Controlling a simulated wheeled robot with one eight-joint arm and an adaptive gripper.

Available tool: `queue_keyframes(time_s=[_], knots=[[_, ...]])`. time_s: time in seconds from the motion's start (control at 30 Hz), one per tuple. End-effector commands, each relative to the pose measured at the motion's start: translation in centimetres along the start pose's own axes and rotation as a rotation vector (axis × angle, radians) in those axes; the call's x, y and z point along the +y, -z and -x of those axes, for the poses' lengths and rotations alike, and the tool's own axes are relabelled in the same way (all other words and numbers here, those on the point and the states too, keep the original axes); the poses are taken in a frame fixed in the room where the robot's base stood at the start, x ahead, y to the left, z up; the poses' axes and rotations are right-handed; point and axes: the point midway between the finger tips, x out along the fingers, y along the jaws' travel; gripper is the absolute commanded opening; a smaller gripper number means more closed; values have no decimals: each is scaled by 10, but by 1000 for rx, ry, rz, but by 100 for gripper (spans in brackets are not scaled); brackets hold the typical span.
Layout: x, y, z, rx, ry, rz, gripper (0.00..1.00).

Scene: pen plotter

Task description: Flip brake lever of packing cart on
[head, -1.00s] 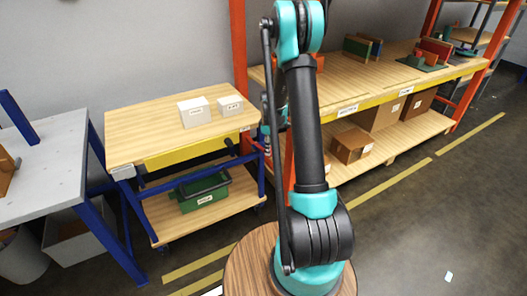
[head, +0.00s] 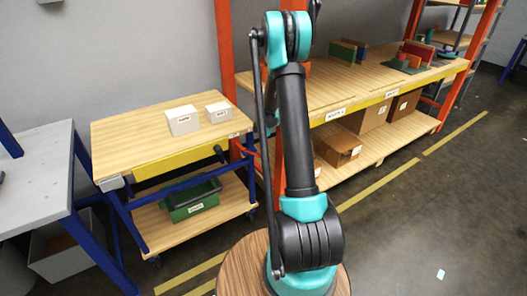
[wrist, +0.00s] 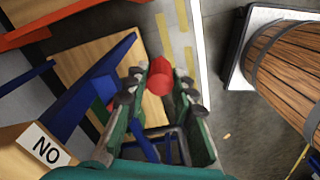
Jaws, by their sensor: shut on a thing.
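The packing cart (head: 150,150) has a wooden top, a yellow side band, a blue frame and a lower wooden shelf. It stands left of my arm in the head view. In the wrist view my gripper (wrist: 160,88) has its two fingers on either side of a red knob (wrist: 160,76), which looks like the brake lever's end, and is shut on it. The lever's shaft is mostly hidden. A blue cart bar (wrist: 95,85) and a label (wrist: 46,149) reading "NO" show at left. In the head view my arm hides the gripper and the knob.
Two white boxes (head: 183,120) stand on the cart top and a green bin (head: 194,200) on its lower shelf. A long shelf with orange posts (head: 223,75) is behind my arm. A grey table (head: 32,175) stands at left. Open floor (head: 420,235) lies to the right.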

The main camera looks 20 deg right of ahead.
Motion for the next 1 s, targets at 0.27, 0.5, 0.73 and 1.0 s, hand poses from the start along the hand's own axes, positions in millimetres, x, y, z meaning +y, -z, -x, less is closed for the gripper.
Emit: queue_keyframes(time_s=[0.27, 0.5, 0.73, 1.0], knots=[[2, -1, 0, -2, -5, -1, 37], [1, -1, 0, -1, -3, -1, 46], [1, 0, 7, -1, -3, -1, 46], [1, 0, 54, -1, -3, -1, 46]])
